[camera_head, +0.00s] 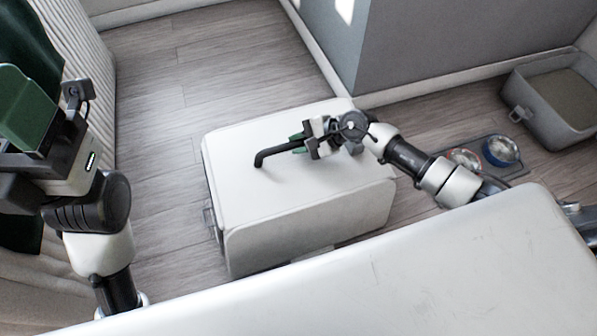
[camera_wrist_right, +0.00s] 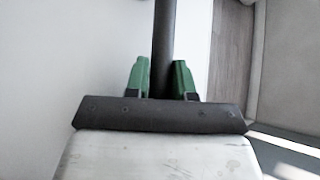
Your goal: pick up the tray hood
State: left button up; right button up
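The tray hood (camera_head: 300,200) is a large white box-shaped cover with a black bar handle (camera_head: 272,155) on top. It stands on the wooden floor in the middle of the head view. My right gripper (camera_head: 300,144) is at the handle. In the right wrist view its green fingers (camera_wrist_right: 161,80) lie close on both sides of the dark handle bar and look shut on it. I cannot tell whether the hood is raised. My left gripper (camera_head: 45,110) is at the left edge, away from the hood, and its opening does not show clearly.
A grey litter box (camera_head: 525,95) and a dark tray with two bowls (camera_head: 500,151) stand on the floor at the right. A grey wall block (camera_head: 430,45) rises behind the hood. Wooden floor (camera_head: 165,150) is clear left of the hood.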

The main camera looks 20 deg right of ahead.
jog(key=shift+c, duration=1.1)
jog(key=shift+w+r, duration=0.1)
jog(key=shift+c, duration=0.5)
jog(key=shift+r, duration=0.1)
